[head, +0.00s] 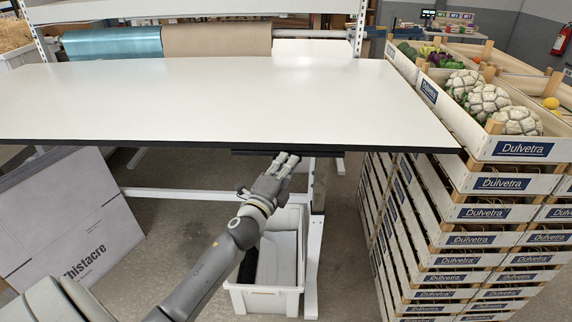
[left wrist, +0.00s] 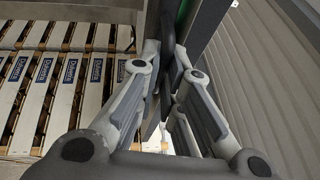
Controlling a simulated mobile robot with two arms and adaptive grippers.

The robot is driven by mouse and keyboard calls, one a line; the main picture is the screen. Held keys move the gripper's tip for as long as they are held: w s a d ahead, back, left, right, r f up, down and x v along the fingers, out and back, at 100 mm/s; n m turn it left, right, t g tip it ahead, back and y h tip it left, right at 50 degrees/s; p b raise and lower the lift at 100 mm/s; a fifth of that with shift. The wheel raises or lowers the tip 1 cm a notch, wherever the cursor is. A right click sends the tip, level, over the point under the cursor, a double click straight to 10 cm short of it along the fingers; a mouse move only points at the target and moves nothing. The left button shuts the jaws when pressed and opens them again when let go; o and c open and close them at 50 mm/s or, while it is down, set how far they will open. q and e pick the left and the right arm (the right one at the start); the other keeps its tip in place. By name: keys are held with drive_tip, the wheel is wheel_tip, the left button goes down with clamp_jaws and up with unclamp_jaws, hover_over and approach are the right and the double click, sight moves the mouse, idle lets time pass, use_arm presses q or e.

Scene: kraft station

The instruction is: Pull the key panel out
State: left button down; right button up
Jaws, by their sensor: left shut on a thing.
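The key panel (head: 250,153) is a thin dark strip under the front edge of the white table. My left gripper (head: 287,159) reaches up from below to its front edge. In the left wrist view the fingers of my left gripper (left wrist: 168,95) are closed from both sides on a dark, narrow edge, which I take as the key panel (left wrist: 168,45). Most of the panel is hidden under the tabletop. My right gripper is not in view.
The white tabletop (head: 200,100) is bare. Crates of vegetables (head: 520,149) stand stacked close at the right. A white bin (head: 262,298) stands under the table below my left arm. A large grey carton (head: 70,225) leans at the left.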

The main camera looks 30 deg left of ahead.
use_arm(q)
drive_tip(key=s+d, duration=0.4)
drive_tip(key=s, duration=0.3)
drive_tip(key=shift+d, duration=0.15)
drive_tip(key=c, duration=1.6)
unclamp_jaws()
drive_tip(key=v, duration=1.2)
drive_tip(key=shift+f, duration=0.1)
